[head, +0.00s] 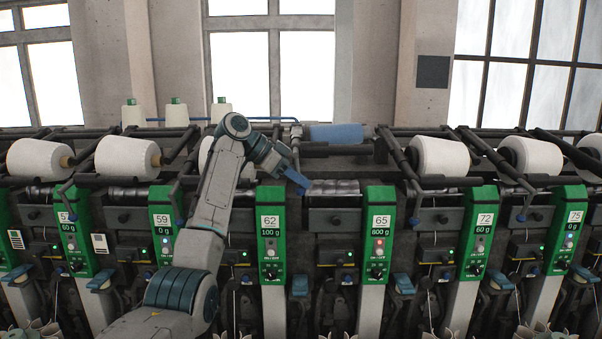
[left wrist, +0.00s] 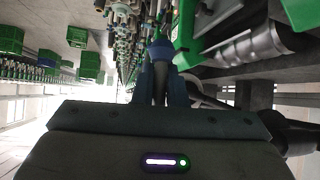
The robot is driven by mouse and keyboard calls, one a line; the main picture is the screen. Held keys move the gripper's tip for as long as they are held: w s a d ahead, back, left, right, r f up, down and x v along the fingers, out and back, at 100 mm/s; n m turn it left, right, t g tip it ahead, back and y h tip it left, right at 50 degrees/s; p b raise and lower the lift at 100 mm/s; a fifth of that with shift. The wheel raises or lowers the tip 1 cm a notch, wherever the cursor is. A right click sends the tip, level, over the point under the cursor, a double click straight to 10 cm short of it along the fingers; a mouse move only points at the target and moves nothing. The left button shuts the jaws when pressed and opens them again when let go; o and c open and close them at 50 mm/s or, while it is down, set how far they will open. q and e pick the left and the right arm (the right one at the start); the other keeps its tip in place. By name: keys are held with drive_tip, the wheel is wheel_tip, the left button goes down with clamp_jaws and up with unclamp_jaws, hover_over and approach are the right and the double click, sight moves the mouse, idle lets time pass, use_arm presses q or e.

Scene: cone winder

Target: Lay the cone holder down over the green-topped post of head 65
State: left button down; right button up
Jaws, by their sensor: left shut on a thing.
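My left gripper (head: 299,182) is in front of the machine's upper part, left of and above that post. In the left wrist view my left gripper (left wrist: 160,90) is shut on a dark handle with a rounded blue-grey end, which I take as part of the cone holder (left wrist: 160,50). In the head view the held part is too small to tell. A dark bar (head: 330,150) lies behind the gripper, near a blue cylinder (head: 336,134). My right gripper is out of view.
The post of head 62 (head: 269,235) stands below my left gripper. A shiny drum (head: 335,188) lies just right of it. White cones (head: 440,157) lie in neighbouring holders. In the left wrist view a green post (left wrist: 186,35) and a drum (left wrist: 245,47) are close by.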

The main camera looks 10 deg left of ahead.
use_arm(q)
drive_tip(key=shift+a+r+y+p, duration=0.1)
drive_tip(key=shift+a+y+p, duration=0.1)
drive_tip(key=shift+y+p, duration=0.15)
drive_tip(key=shift+a+y, duration=0.1)
drive_tip(key=shift+y, duration=0.25)
drive_tip(key=c, duration=1.5)
unclamp_jaws()
